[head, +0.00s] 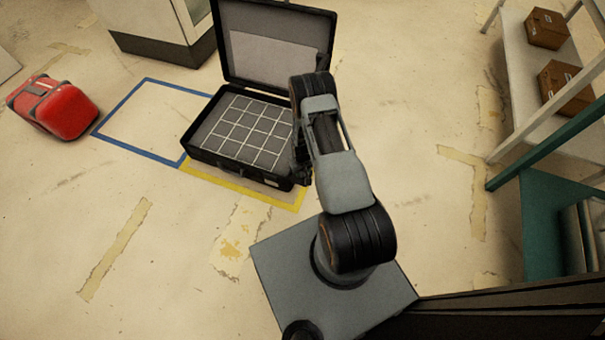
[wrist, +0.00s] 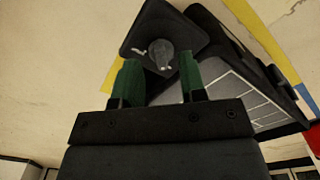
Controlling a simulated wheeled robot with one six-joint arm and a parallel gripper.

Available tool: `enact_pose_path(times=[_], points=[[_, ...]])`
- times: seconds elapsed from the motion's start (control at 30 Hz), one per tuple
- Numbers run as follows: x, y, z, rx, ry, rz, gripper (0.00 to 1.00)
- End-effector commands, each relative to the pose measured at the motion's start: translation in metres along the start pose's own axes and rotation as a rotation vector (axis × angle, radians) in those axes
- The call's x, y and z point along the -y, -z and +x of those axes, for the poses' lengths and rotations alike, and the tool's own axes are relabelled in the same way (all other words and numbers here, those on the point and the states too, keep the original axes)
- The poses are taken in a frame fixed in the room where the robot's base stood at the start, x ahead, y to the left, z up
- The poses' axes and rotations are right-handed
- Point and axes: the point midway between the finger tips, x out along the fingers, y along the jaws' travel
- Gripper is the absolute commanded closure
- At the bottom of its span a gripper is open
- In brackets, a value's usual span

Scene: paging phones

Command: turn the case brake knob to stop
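The black case (head: 235,178) stands open on the floor in the head view, with a grey grid inside and its lid (head: 275,50) raised. My arm covers its right side. In the wrist view, the brake knob (wrist: 160,50) is a round grey knob on a dark square plate (wrist: 150,18) at the case's side. A small pale mark shows on the plate, left of the knob; I cannot read the knob's setting. My gripper (wrist: 159,68) is open, its two green fingers apart on either side of the knob. I cannot tell whether they touch it.
The case stands by a yellow floor outline (head: 245,193), beside a blue outline (head: 130,90). A red suitcase (head: 62,108) lies at the left. A shelf (head: 520,80) with brown boxes (head: 547,29) stands at the right. The floor in front is clear.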

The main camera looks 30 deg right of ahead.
Motion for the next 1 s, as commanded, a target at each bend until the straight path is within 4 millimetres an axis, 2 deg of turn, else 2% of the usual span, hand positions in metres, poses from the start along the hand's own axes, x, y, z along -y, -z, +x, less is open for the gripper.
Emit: enact_pose_path(times=[0.03,0.2,0.57,0.9,1.0], points=[[0.000,0.000,0.007,0.000,0.000,0.000,0.62],[0.000,0.000,0.016,0.000,0.000,-0.001,0.62],[0.000,0.000,0.018,0.000,0.000,-0.001,0.62],[0.000,0.000,0.018,0.000,0.000,-0.001,0.94],[0.000,0.000,0.018,0.000,0.000,-0.001,1.00]])
